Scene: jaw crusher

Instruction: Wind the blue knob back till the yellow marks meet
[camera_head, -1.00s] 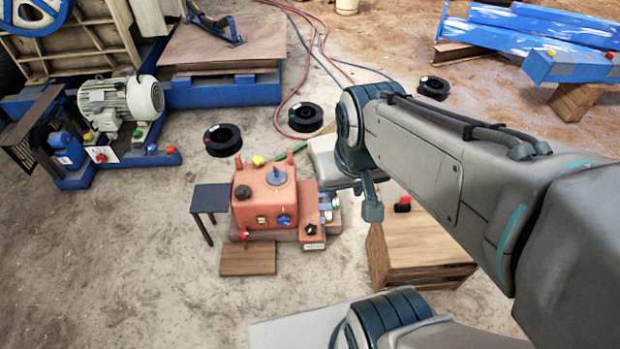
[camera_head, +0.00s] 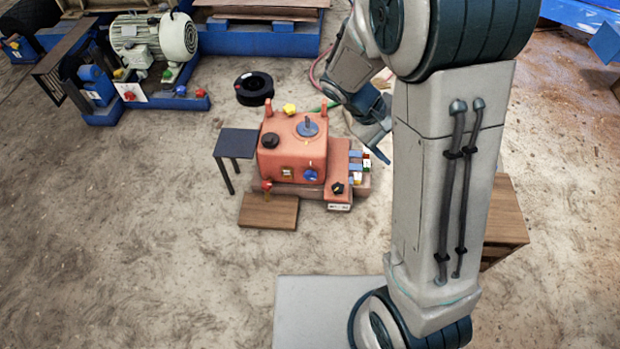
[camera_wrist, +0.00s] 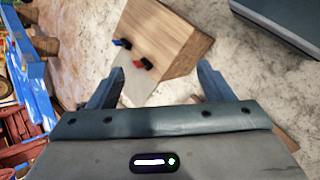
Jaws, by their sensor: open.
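The blue knob (camera_head: 311,174) is on the front face of an orange box-shaped machine (camera_head: 280,160) in the head view. A small yellow mark seems to sit just above it; the marks are too small to tell whether they meet. A flat blue-grey disc with a handle (camera_head: 308,128) is on the box top. My gripper (camera_head: 382,137) is to the right of the box, apart from it, and partly hidden by my arm. In the wrist view my gripper (camera_wrist: 158,88) has its two fingers wide apart with nothing between them. The blue knob does not show clearly there.
A black knob (camera_head: 338,188) and a red knob (camera_head: 267,185) are near the box. A dark small table (camera_head: 236,143) stands left, a wooden board (camera_head: 268,211) in front. A wooden block (camera_wrist: 172,45) is ahead in the wrist view.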

